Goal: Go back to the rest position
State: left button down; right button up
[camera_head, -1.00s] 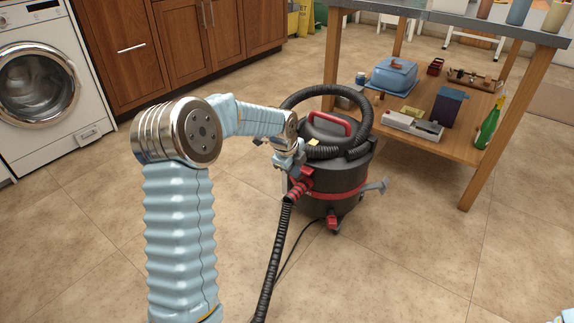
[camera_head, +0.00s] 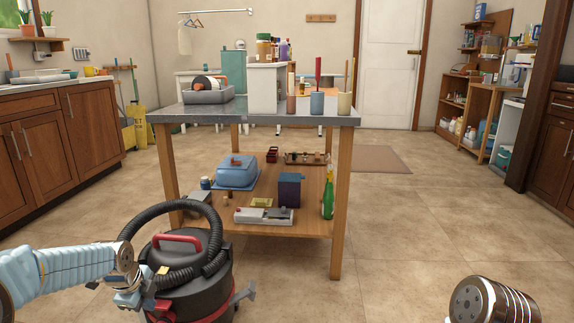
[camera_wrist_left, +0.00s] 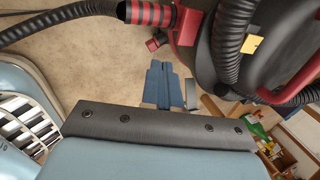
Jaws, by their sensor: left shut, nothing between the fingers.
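My left arm comes in from the left edge in the head view. My left gripper (camera_head: 134,299) is at the lower left, in front of the black and red vacuum cleaner (camera_head: 190,272). Whether it touches the vacuum cannot be told. In the left wrist view, its blue fingers (camera_wrist_left: 164,85) are together with nothing between them, and the vacuum (camera_wrist_left: 262,55) is close at the upper right. A joint of my right arm shows at the lower right of the head view; my right gripper is out of view.
A wooden table (camera_head: 342,200) with a grey top stands ahead, with several items on its top and lower shelf. A green bottle (camera_head: 328,197) stands on that shelf. Wooden cabinets (camera_head: 60,140) line the left wall. The floor right of the table is open.

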pick_arm(q)
jog(key=s+d+f+n+g+h+p, duration=0.1)
jog(key=s+d+f+n+p, duration=0.25)
jog(key=d+f, duration=0.3)
jog(key=s+d+f+n+h+p, duration=0.2)
jog(key=s+d+f+n+p, duration=0.1)
jog(key=d+f+n, duration=0.3)
jog(key=s+d+f+n+g+p, duration=0.1)
jog(key=s+d+n+p, duration=0.1)
jog(key=s+d+n, duration=0.3)
jog(key=s+d+f+n+g+p, duration=0.1)
jog(key=s+d+n, duration=0.5)
jog(key=s, duration=0.7)
jog(key=shift+s+d+f+h+p, duration=0.2)
jog(key=shift+f+h+p, duration=0.35)
jog(key=shift+p, duration=0.7)
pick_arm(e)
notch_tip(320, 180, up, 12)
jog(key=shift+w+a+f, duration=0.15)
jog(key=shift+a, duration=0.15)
pick_arm(q)
jog(key=shift+w+f, duration=0.1)
